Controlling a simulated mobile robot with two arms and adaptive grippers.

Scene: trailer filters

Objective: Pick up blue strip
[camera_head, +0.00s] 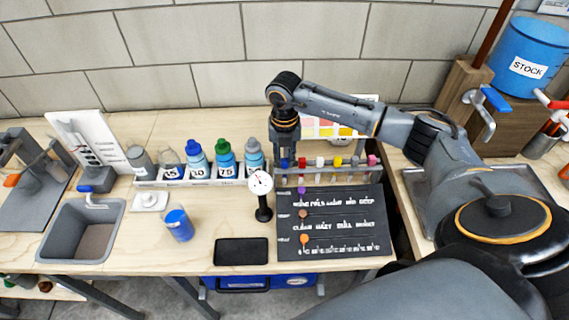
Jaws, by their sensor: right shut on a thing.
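The blue strip (284,163) is at the left end of a rack (330,181) behind the black board. Only its small blue top shows. My right gripper (285,154) points down over the left end of the rack and is shut on the blue strip. The fingers are small and partly dark in this view, and I cannot tell whether the strip is still seated in the rack. My left gripper is not in view.
A black board (345,225) lies in front. A dial gauge (260,184) stands left of it. Several bottles (225,160) stand further left. A blue cup (179,224) and sink (80,232) are beyond.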

